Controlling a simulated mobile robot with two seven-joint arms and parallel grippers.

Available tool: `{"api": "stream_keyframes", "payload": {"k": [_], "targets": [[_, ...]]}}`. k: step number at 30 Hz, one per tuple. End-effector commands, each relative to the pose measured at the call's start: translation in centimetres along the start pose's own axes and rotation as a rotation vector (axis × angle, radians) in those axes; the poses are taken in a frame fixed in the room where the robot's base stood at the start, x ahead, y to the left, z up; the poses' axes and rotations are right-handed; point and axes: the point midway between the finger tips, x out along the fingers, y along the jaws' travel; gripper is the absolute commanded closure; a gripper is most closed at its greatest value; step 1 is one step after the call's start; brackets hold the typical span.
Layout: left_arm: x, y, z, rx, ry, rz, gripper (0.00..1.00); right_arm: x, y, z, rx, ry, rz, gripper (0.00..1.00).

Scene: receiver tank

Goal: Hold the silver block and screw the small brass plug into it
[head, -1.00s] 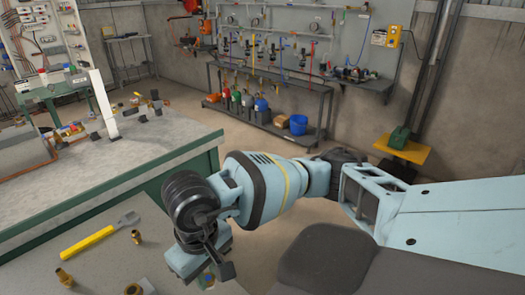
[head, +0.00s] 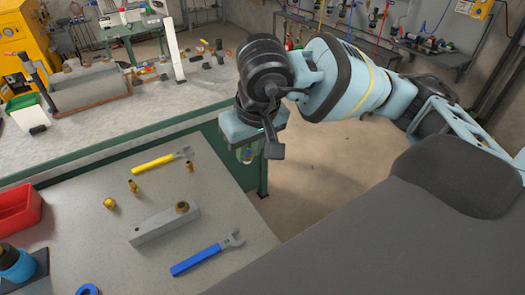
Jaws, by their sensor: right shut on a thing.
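The silver block (head: 150,228) lies on the near grey bench, with a brass fitting (head: 182,207) standing at its right end. Loose brass pieces are behind it: a round one (head: 110,204), a small upright one (head: 133,187) and another small one (head: 189,165). I cannot tell which is the small brass plug. My right gripper (head: 259,153) is off the bench's right edge, above the floor and apart from the block. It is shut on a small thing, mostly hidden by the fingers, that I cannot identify. My left gripper is not in view.
A yellow-handled wrench (head: 155,162) and a blue-handled wrench (head: 197,260) lie either side of the block. A red bin (head: 18,208) and a dark-and-blue container (head: 17,263) stand at the left. A second bench (head: 95,140) with fittings is behind.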

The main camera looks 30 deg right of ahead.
Motion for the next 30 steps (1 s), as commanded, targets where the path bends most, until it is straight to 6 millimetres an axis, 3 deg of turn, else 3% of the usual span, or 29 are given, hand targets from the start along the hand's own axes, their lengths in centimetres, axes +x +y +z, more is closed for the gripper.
{"api": "stream_keyframes", "payload": {"k": [10,21,30], "targets": [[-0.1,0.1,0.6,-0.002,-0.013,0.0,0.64,1.4,0.0,0.5,0.0,-0.01,0.004,1.0],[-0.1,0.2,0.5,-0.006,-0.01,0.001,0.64,7.8,0.1,2.3,0.001,0.006,0.004,1.0],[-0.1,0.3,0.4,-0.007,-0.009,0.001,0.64,9.0,0.1,2.7,0.0,0.016,0.004,1.0]]}}
